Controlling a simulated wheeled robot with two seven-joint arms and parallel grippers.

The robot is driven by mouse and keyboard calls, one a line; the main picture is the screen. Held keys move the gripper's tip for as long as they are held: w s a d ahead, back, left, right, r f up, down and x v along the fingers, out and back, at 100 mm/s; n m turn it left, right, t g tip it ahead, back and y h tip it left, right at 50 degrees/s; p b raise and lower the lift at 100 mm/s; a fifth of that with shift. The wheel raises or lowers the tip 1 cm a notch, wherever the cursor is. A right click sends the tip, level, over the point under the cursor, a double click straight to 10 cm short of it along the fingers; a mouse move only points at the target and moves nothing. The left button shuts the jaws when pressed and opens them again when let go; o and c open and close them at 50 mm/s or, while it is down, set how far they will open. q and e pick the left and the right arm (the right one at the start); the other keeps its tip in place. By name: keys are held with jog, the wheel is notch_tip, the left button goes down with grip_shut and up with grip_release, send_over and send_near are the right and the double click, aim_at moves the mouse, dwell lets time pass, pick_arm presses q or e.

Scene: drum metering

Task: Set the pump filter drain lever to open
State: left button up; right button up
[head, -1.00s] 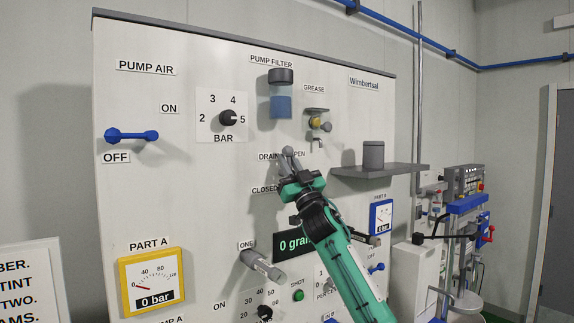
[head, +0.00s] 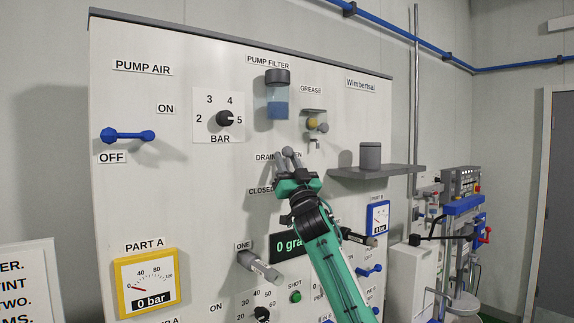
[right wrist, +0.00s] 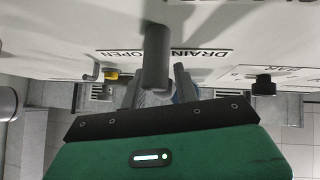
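The pump filter (head: 277,108) is a blue-tinted bowl with a dark cap, high on the white panel. Below it are the drain labels, DRAIN OPEN (head: 266,157) above CLOSED (head: 261,190). My right gripper (head: 290,160) is in front of these labels and partly covers them. The right wrist view, upside down, shows a grey lever (right wrist: 156,55) close to the DRAIN OPEN label. My right gripper (right wrist: 160,88) has its fingers apart, one on each side of the lever. I cannot tell whether they touch it. My left gripper is not in view.
A grey ONE handle (head: 259,265) sticks out below left. The blue pump air lever (head: 128,135) is far left.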

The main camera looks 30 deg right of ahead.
jog(key=shift+s, duration=0.1)
jog(key=b+v, duration=0.6)
jog(key=v, duration=0.7)
jog(key=shift+s+f+b, duration=0.25)
jog(key=shift+s+b, duration=0.1)
jog(key=shift+b, duration=0.05)
